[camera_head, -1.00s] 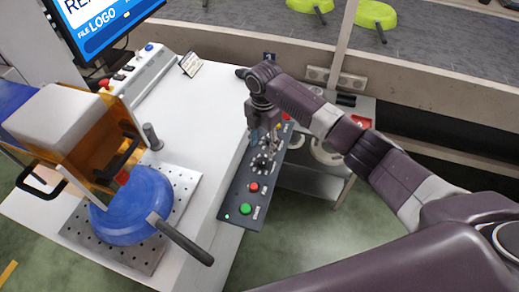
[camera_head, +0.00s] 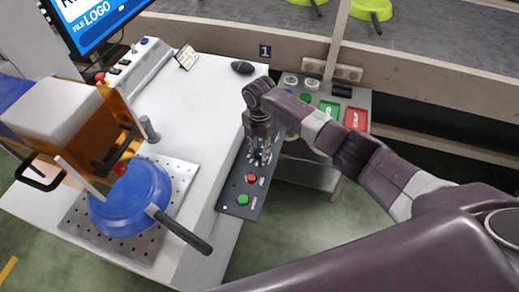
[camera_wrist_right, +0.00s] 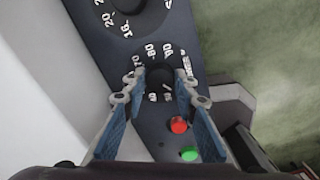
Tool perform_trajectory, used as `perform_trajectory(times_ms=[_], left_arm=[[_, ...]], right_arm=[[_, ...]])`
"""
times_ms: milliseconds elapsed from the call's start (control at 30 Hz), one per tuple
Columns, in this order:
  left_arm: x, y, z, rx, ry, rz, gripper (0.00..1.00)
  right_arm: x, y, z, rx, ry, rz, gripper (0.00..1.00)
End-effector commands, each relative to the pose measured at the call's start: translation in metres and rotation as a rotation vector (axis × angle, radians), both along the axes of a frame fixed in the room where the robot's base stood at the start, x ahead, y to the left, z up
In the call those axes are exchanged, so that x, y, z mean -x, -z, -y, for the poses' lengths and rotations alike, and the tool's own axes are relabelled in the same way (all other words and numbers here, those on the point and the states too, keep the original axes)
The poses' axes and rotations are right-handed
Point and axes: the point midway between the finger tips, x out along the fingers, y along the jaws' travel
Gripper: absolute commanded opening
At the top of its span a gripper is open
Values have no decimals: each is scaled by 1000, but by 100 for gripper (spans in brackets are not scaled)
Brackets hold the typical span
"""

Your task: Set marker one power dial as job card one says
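The control panel (camera_head: 232,196) is a dark strip along the right edge of the white table. My right gripper (camera_head: 259,158) points down over it and hides its dials in the head view. In the right wrist view a dark dial knob (camera_wrist_right: 160,78) with numbers around it, 70, 80 and 90 among them, sits between my right gripper's (camera_wrist_right: 160,84) two fingers. The fingers are open, one on each side; I cannot tell whether they touch the knob. A small card (camera_head: 186,57) stands at the table's back; its text is too small to read. My left gripper is out of view.
A red button (camera_head: 251,178) and a green button (camera_head: 242,200) lie nearer on the panel. Another numbered dial (camera_wrist_right: 124,4) is beyond the gripper. A blue pan (camera_head: 135,198) rests on a perforated plate (camera_head: 80,222) beneath the orange machine (camera_head: 105,140).

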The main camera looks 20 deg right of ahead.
Motion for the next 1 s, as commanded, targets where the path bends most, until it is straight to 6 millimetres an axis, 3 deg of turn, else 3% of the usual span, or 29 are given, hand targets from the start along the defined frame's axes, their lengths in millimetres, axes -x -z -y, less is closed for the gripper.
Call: perform_trajectory(times_ms=[200,567,1000], left_arm=[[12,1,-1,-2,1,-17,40],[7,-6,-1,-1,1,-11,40],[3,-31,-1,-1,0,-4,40]], right_arm=[[0,0,0,0,0,0,2],[0,-2,0,0,78,0,2],[0,-4,-1,-1,442,0,2]])
